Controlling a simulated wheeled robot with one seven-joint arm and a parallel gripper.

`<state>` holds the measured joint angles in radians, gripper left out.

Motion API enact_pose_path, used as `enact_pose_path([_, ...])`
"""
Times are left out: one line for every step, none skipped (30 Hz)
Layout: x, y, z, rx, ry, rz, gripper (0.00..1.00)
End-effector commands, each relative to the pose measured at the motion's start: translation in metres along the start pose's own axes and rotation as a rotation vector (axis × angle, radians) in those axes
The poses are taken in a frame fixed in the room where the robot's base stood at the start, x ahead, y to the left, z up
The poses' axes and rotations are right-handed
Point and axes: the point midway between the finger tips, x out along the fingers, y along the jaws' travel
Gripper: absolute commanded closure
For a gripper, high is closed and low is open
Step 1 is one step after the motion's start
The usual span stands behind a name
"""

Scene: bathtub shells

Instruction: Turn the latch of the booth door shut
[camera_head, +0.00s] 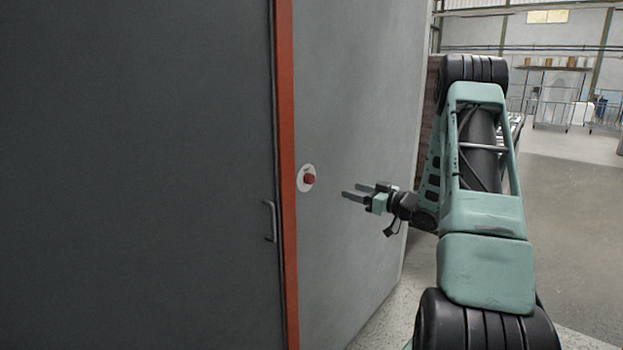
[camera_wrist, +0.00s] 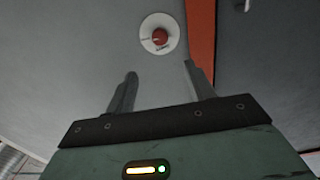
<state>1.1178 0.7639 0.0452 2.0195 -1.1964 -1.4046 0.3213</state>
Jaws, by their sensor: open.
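The booth door (camera_head: 140,180) is a large dark grey panel at the left of the head view, standing against an orange-red frame post (camera_head: 286,150). The latch (camera_head: 309,179) is a red knob on a white round plate, on the light grey wall just right of the post. It also shows in the wrist view as a red knob (camera_wrist: 160,37) above my fingers. My gripper (camera_head: 349,192) is open and empty, to the right of the knob and apart from it. In the wrist view my two fingers (camera_wrist: 160,82) are spread, with the knob beyond their tips.
A grey pull handle (camera_head: 269,221) is on the door near its right edge. The light grey wall (camera_head: 365,90) around the knob is bare. Open floor (camera_head: 580,210) lies at the right, with racks and wire cages (camera_head: 555,108) far back.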

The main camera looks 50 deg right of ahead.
Motion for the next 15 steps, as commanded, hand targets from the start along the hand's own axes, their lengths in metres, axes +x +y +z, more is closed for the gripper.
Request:
enact_pose_path([0.010,-0.001,-0.003,0.000,0.001,-0.004,0.46])
enact_pose_path([0.016,-0.001,-0.003,0.001,0.002,-0.003,0.46])
enact_pose_path([0.025,-0.001,-0.003,0.000,0.001,-0.004,0.46])
enact_pose_path([0.031,-0.001,-0.003,0.000,0.000,-0.004,0.46])
enact_pose_path([0.038,-0.001,-0.004,0.000,0.001,-0.003,0.46])
enact_pose_path([0.046,-0.001,-0.004,0.000,0.001,-0.004,0.46])
enact_pose_path([0.052,-0.002,-0.003,0.000,0.000,-0.004,0.46])
enact_pose_path([0.059,-0.001,-0.004,-0.001,0.001,-0.003,0.46])
enact_pose_path([0.067,-0.001,-0.003,0.000,0.000,-0.003,0.46])
enact_pose_path([0.073,-0.002,-0.003,0.000,0.000,-0.003,0.46])
enact_pose_path([0.080,-0.001,-0.004,-0.001,0.001,-0.003,0.46])
enact_pose_path([0.088,-0.001,-0.004,0.000,0.001,-0.003,0.46])
enact_pose_path([0.094,-0.001,-0.003,0.000,0.000,-0.002,0.46])
enact_pose_path([0.100,-0.002,-0.004,0.000,0.000,-0.002,0.46])
enact_pose_path([0.108,-0.001,-0.004,-0.001,0.001,-0.002,0.46])
